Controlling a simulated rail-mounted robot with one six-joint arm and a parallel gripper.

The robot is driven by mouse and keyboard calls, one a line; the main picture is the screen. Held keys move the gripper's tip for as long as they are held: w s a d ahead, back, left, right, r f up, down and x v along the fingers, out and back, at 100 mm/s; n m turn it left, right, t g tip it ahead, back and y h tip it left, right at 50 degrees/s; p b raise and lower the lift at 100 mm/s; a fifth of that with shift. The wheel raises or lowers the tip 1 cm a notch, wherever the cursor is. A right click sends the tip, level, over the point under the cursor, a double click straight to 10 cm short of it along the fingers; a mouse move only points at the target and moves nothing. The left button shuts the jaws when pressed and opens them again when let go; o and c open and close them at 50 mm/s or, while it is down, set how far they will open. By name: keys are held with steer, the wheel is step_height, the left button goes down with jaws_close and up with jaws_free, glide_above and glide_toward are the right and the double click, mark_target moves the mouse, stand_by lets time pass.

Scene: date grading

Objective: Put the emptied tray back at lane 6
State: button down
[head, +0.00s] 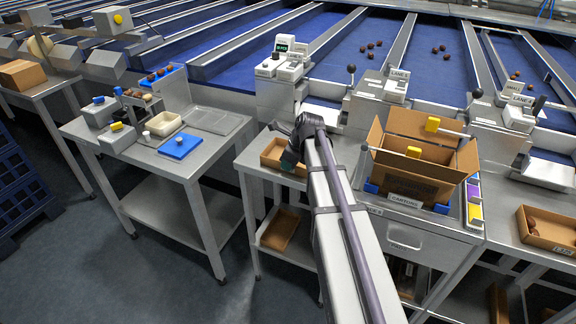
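A shallow brown tray (270,153) sits on the steel stand left of my arm, below a lane end with a small display. The part of it that shows looks empty; its right side is hidden by my gripper. My gripper (291,163) points down at the tray's right end. Its fingers are dark and small, so I cannot tell whether they are open or closed on the rim. Lane signs stand on the lane ends, one (398,77) behind the carton and one (519,99) at the right; their numbers are too small to read surely.
An open cardboard carton (410,187) stands right of my arm. Another brown tray (281,229) lies on the shelf below. A tray with dates (550,243) is at the right. A grading table (222,133) with a blue board (182,146) stands left, with open floor before it.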

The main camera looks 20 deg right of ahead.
steer(key=c, duration=1.4)
jaws_free()
steer(key=shift+o, duration=0.2)
steer(key=shift+r+p, duration=0.25)
steer(key=shift+p, duration=0.15)
steer(key=p+v, duration=1.1)
steer(key=v, duration=0.1)
steer(key=s+a+n+g+h, duration=0.1)
steer(key=s+a+n, duration=0.7)
steer(key=n, duration=0.6)
steer(key=s+a+f+n+g+h, duration=0.1)
steer(key=s+a+n+g+h, duration=0.1)
steer(key=s+a+n, duration=0.6)
steer(key=a+n, duration=0.2)
steer(key=n, duration=0.3)
steer(key=shift+s+a+f+n, duration=0.2)
steer(key=shift+a+f+n, duration=0.1)
steer(key=shift+a+n, duration=0.1)
